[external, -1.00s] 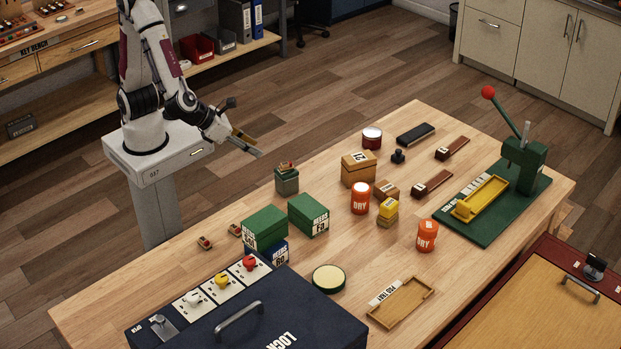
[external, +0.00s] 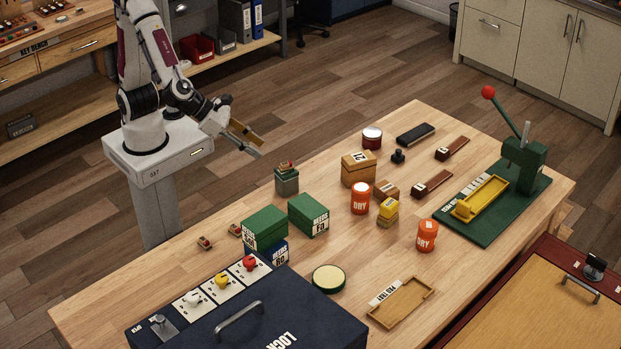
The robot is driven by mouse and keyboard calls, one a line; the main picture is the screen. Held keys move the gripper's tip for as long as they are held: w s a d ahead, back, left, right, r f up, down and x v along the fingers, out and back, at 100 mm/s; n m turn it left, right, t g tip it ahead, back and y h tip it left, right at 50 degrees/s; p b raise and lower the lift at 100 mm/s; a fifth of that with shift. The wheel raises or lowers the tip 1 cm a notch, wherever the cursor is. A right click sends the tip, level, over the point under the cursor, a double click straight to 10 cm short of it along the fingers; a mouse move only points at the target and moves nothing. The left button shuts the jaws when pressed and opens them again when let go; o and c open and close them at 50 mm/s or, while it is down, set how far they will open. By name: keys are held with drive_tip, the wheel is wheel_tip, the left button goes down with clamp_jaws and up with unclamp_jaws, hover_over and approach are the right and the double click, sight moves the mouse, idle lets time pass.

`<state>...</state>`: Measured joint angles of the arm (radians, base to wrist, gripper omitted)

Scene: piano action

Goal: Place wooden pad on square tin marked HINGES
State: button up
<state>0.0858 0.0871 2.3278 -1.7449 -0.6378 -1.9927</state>
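My gripper (external: 256,147) is over the floor beyond the table's far left edge, in the air and away from every object. Its fingers look apart, with nothing clearly between them; one shows a tan face. I cannot read HINGES on any label. A small grey-green square tin (external: 287,186) stands near the far edge, with a small wood-and-red piece (external: 287,167) on top. Two similar small wooden pieces with red tops lie to its left, one (external: 205,242) and another (external: 235,230). I cannot tell which is the pad.
Two green labelled boxes (external: 264,228) (external: 309,215) stand near the small tin, the left one above a blue box. Orange tins (external: 360,199) (external: 427,236), a tan box (external: 358,169) and a green press (external: 525,160) are to the right. A navy case (external: 290,315) fills the front left.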

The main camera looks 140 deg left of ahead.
drive_tip(key=w+d+r+m+t+h, duration=0.2)
drive_tip(key=d+r+m+t+h, duration=0.4)
drive_tip(key=d+r+m, duration=0.85)
drive_tip(key=s+d+f+m+g+h, duration=0.15)
drive_tip(key=s+m, duration=0.25)
drive_tip(key=m, duration=0.4)
drive_tip(key=s+d+f+m+g+h, duration=0.1)
drive_tip(key=s+d+m+h, duration=0.1)
drive_tip(key=s+m, duration=0.35)
drive_tip(key=s+a+f+m+g+y, duration=0.1)
drive_tip(key=s+a+f+m+g, duration=0.1)
drive_tip(key=s+m, duration=0.6)
drive_tip(key=s+a+f+m+g+y, duration=0.1)
drive_tip(key=s+a+m, duration=0.3)
drive_tip(key=s+m, duration=0.4)
drive_tip(key=shift+a+f+m+g, duration=0.15)
drive_tip(key=shift+f+m+g, duration=0.15)
drive_tip(key=shift+f+g, duration=0.55)
